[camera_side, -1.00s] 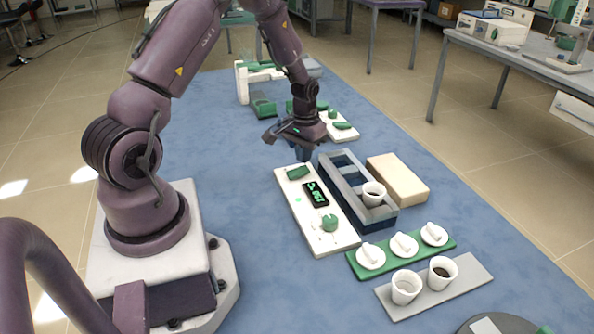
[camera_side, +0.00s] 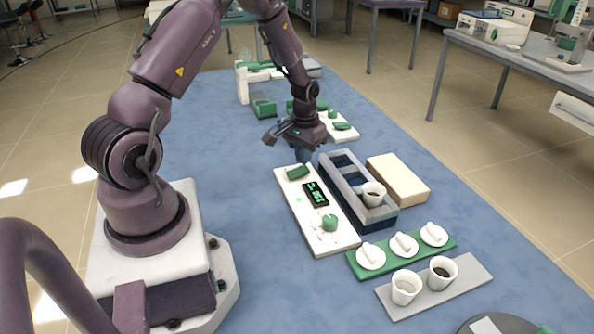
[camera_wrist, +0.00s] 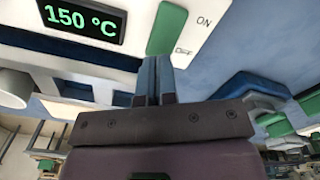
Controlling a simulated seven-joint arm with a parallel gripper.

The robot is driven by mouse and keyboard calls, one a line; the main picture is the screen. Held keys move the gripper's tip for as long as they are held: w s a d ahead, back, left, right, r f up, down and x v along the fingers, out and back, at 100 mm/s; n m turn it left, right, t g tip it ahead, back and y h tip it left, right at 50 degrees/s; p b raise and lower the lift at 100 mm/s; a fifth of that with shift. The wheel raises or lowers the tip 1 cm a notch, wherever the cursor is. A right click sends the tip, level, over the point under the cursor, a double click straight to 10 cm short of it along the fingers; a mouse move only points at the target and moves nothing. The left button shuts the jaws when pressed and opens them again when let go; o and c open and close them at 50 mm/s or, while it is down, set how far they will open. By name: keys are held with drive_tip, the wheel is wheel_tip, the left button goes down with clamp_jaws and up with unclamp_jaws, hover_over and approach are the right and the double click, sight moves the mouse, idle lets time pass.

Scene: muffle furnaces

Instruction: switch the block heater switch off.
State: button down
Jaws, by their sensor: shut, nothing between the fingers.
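The block heater's control panel (camera_side: 304,222) is a long white slab on the blue mat. A green switch (camera_side: 297,172) sits at its far end, also at the top of the wrist view (camera_wrist: 166,27), with ON and OFF printed beside it. Which way the switch is tipped, I cannot tell. My gripper (camera_side: 304,157) is shut and empty, just beyond the switch's far end. In the wrist view its blue fingertips (camera_wrist: 157,60) lie close to the switch's OFF end; whether they touch it is unclear. A dark display (camera_wrist: 82,20) reads 150 °C.
A green knob (camera_side: 330,222) is at the panel's near end. Open mat lies left of the panel.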

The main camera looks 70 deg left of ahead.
sight(303, 169)
drive_tip(key=shift+f, duration=1.15)
idle(0.4)
drive_tip(key=shift+r, duration=3.55)
drive_tip(key=shift+s, duration=0.1)
